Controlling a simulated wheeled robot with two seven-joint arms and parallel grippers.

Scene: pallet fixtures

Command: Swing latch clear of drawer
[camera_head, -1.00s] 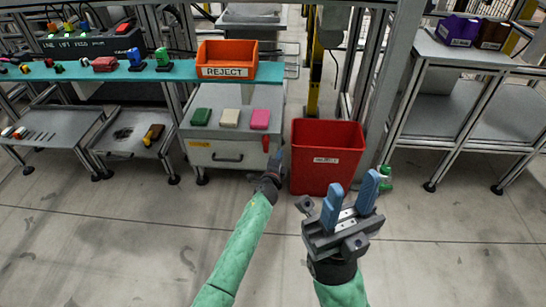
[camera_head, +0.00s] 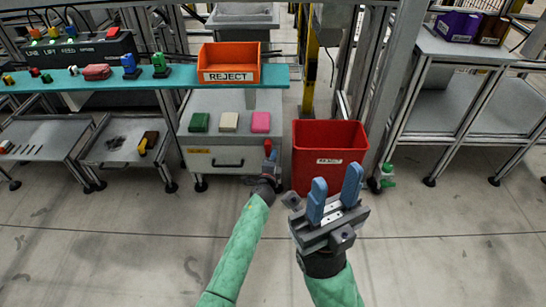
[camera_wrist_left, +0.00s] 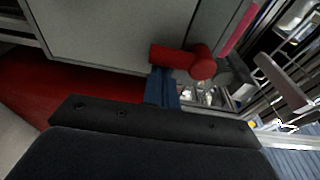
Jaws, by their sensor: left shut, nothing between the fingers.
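The grey drawer cabinet (camera_head: 190,160) stands under the bench, with a dark handle (camera_head: 214,163) on its closed-looking front. The red latch (camera_head: 268,147) is at the front's right edge. In the left wrist view the latch (camera_wrist_left: 180,57) has a round knob and a short arm pointing left. My left gripper (camera_head: 271,157) is shut and empty at the latch. Its blue fingers (camera_wrist_left: 162,88) lie right against or just below the latch arm in the wrist view; contact cannot be told. My right gripper (camera_head: 336,175) is open and empty, raised in front of the red bin.
A red bin (camera_head: 322,180) stands close to the right of the cabinet and my left gripper. Green, white and pink blocks (camera_head: 229,122) lie on the cabinet top. An orange REJECT bin (camera_head: 229,76) sits above. The floor in front is clear.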

